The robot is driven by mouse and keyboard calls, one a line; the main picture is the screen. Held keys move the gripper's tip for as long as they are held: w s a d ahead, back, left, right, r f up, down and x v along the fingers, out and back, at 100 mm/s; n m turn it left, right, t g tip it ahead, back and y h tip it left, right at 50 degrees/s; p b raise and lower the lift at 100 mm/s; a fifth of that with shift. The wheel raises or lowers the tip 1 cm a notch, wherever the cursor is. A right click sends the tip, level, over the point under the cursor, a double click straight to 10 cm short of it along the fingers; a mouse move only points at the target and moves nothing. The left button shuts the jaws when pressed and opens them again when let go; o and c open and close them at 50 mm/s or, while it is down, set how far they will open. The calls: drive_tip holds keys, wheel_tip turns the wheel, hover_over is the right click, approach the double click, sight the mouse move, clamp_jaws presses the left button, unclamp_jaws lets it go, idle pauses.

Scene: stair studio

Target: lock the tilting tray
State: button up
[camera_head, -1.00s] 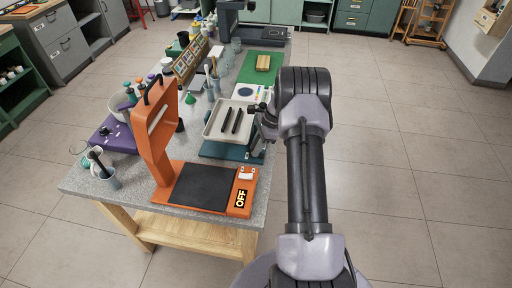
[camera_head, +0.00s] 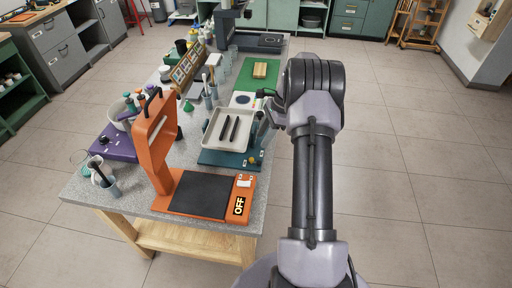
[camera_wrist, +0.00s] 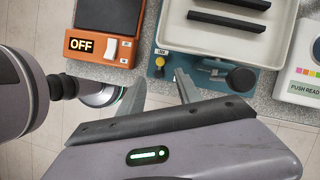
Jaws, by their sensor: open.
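The tilting tray (camera_head: 211,134) is a shallow off-white pan on a teal base (camera_head: 222,159), with two dark bars lying in it. It also shows at the upper right of the wrist view (camera_wrist: 187,41). On the base's near edge are a metal bolt-like part (camera_wrist: 212,66), a black round knob (camera_wrist: 241,79) and a small brass knob (camera_wrist: 160,62). My gripper (camera_wrist: 158,92) is open and empty, its fingers apart just short of the base's near edge, left of the black knob. In the head view my arm largely hides the gripper.
An orange press-like device (camera_head: 157,150) with an OFF display stands left of the tray, close to it. A green mat (camera_head: 245,84) with a wooden block lies beyond. A white panel with colored squares (camera_wrist: 302,77) sits right of the tray. Open floor lies right of the bench.

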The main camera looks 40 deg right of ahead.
drive_tip(key=p+v, duration=0.1)
drive_tip(key=v, duration=0.6)
drive_tip(key=s+a+r+n+h+b, duration=0.1)
drive_tip(key=a+r+n+b, duration=0.15)
drive_tip(key=a+r, duration=0.4)
drive_tip(key=s+a+r+n+t+b, duration=0.1)
drive_tip(key=a+r+n, duration=0.25)
drive_tip(key=a, duration=0.65)
drive_tip(key=s+a+r+n+h+b, duration=0.1)
drive_tip(key=a+r+n, duration=0.2)
drive_tip(key=a+r, duration=0.35)
drive_tip(key=s+a+f+n+t+b, duration=0.1)
drive_tip(key=s+a+f+n+b, duration=0.1)
drive_tip(key=s+a+n, duration=0.3)
drive_tip(key=s+a+f+n+t+b, duration=0.1)
drive_tip(key=s+a+n, duration=0.4)
drive_tip(key=s+a, duration=0.6)
wheel_tip(320, 180, down, 3)
drive_tip(key=s+b, duration=0.1)
drive_tip(key=s, duration=0.1)
drive_tip(key=shift+s+a+r+t, duration=0.25)
drive_tip(key=shift+s+t, duration=0.05)
drive_tip(key=shift+t, duration=0.1)
